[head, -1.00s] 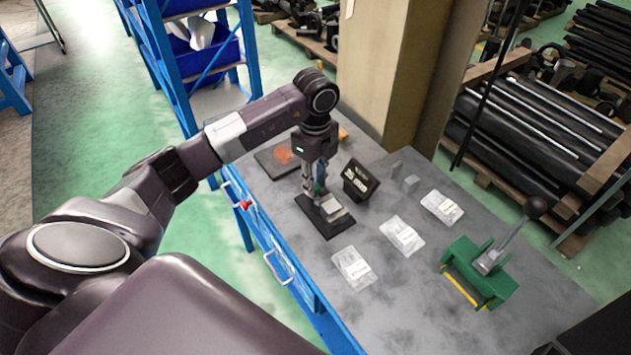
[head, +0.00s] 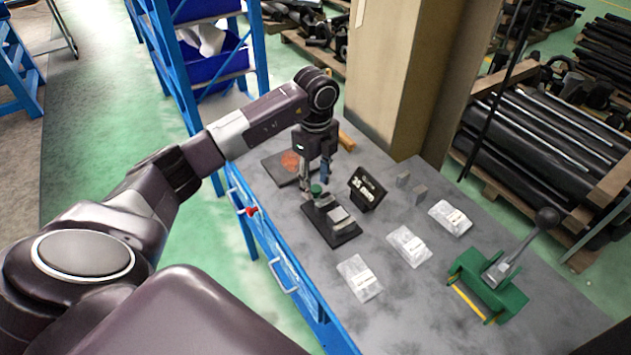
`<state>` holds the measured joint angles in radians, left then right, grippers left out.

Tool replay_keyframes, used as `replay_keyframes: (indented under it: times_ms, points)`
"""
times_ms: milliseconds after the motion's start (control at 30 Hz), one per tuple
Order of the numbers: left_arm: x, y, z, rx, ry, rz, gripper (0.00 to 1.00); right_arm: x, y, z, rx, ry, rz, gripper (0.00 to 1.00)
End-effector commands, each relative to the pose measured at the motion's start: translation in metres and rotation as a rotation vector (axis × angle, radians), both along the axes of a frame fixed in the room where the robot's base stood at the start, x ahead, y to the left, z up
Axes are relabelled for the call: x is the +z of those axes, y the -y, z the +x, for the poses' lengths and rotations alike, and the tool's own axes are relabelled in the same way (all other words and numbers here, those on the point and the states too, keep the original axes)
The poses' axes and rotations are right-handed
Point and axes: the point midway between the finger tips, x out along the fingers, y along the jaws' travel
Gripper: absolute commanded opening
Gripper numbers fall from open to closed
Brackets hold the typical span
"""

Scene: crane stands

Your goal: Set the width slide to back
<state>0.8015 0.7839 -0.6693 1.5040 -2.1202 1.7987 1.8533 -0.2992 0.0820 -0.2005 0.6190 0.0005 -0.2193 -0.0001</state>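A small fixture with a black base (head: 318,226) and grey metal blocks (head: 339,217) stands on the bench near its left edge. A round green knob (head: 315,188) shows at its far end. I cannot make out which part is the width slide, or its setting. My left gripper (head: 315,184) points down at the far end of the fixture. Its fingers are apart, with the green knob showing low between them; I cannot tell whether they touch it. My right gripper is not in view.
Clear packs (head: 360,278) lie right of the fixture. A green lever press (head: 487,285) stands at the right. A dark plate with an orange patch (head: 290,161) lies behind my gripper.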

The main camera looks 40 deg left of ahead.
Motion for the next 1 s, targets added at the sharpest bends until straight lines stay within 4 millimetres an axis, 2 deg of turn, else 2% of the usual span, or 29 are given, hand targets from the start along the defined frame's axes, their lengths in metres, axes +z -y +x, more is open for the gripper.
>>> replay_keyframes:
  times_ms: [167, 400, 533, 733, 1000]
  points:
    - [0.027, -0.001, 0.001, 0.001, 0.006, 0.001, 0.4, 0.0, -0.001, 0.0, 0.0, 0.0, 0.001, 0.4]
    - [0.079, -0.001, 0.002, 0.002, 0.007, 0.001, 0.4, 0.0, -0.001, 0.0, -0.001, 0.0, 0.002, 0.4]
    - [0.101, -0.002, 0.002, 0.002, 0.006, 0.001, 0.4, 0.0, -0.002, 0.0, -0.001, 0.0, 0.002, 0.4]
    - [0.116, -0.002, 0.001, 0.002, 0.003, 0.002, 0.4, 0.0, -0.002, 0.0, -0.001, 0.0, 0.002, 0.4]
    - [0.118, -0.002, 0.001, 0.002, 0.002, 0.001, 0.4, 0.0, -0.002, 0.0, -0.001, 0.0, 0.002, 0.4]
